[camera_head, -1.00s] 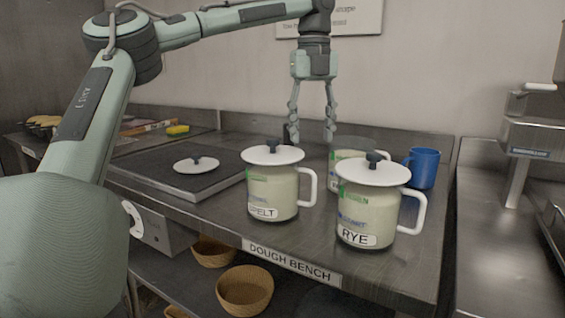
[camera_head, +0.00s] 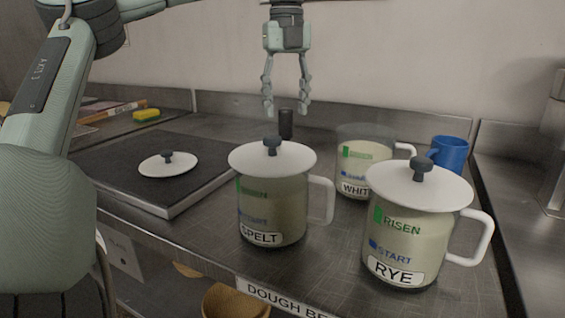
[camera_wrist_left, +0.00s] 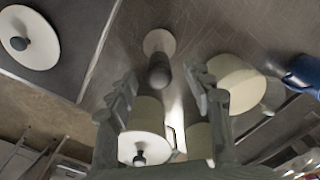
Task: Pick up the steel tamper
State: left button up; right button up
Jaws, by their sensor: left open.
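The steel tamper stands upright on the bench behind the SPELT jar (camera_head: 272,207). In the head view only its dark handle (camera_head: 286,124) shows; the jar hides its lower part. The left wrist view looks down on its round pale base (camera_wrist_left: 158,41) and dark handle (camera_wrist_left: 159,75). My left gripper (camera_head: 286,108) points down above the tamper, open and empty, with the handle lined up between its fingertips in the head view. In the left wrist view the gripper's fingers (camera_wrist_left: 164,84) stand either side of the handle's end, apart from it. My right gripper is not in view.
The lidded RYE jar (camera_head: 400,228) and the open WHITE jar (camera_head: 362,168) stand right of the tamper, with a blue mug (camera_head: 450,154) beyond. A loose white lid (camera_head: 168,167) lies on a dark slab (camera_head: 110,165) at left. A wall rises behind the bench.

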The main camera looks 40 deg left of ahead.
aim_at(285, 134)
pick_arm(q)
notch_tip(285, 134, down, 7)
jog(key=shift+s+f, duration=0.1)
grip_shut()
dwell(0.6)
